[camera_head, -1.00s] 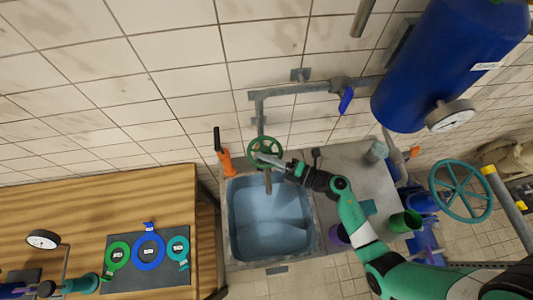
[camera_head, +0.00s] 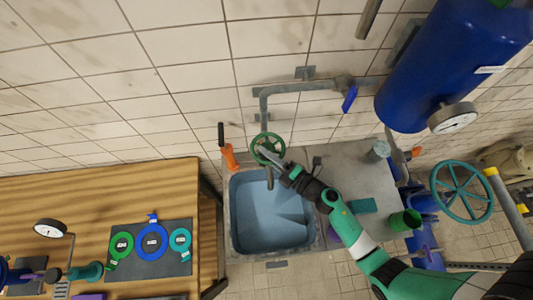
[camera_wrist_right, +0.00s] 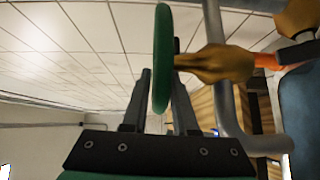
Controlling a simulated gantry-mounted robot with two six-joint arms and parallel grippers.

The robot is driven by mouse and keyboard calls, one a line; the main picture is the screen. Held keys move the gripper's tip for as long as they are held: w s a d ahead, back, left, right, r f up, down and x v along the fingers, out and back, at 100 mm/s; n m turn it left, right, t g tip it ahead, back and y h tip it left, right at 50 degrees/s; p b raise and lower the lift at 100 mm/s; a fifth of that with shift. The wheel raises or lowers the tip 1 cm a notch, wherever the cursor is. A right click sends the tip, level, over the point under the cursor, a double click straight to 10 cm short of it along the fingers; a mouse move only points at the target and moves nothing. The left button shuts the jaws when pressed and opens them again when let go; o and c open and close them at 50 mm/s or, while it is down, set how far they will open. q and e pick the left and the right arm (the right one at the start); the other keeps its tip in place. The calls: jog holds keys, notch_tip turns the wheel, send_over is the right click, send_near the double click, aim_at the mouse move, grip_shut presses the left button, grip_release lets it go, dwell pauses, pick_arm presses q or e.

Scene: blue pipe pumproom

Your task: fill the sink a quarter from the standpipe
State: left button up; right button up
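The green handwheel (camera_head: 262,141) sits on the grey standpipe (camera_head: 263,108), above the back of the sink. The standpipe's spout (camera_head: 270,178) points down over the basin. The sink (camera_head: 265,213) looks blue inside, with a paler patch at its right side; I cannot tell its water level or whether a stream runs. My right gripper (camera_head: 264,152) reaches the wheel from the right. In the right wrist view its fingers stand close on both sides of the wheel's rim (camera_wrist_right: 162,50) and appear shut on it. My left gripper is out of view.
An orange handle (camera_head: 228,157) stands at the sink's back left corner. A blue lever (camera_head: 349,98) is on the wall pipe. A large blue tank (camera_head: 435,65) with a gauge hangs at right. A wooden table (camera_head: 80,190) with tagged rings is at left. A green cup (camera_head: 405,220) stands right.

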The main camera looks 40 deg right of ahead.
jog(key=shift+o, duration=1.2)
jog(key=shift+s, duration=0.1)
jog(key=s+d, duration=0.1)
jog(key=s, duration=1)
jog(key=shift+s+d+r, duration=0.15)
jog(key=shift+d+r, duration=0.1)
jog(key=shift+r, duration=0.05)
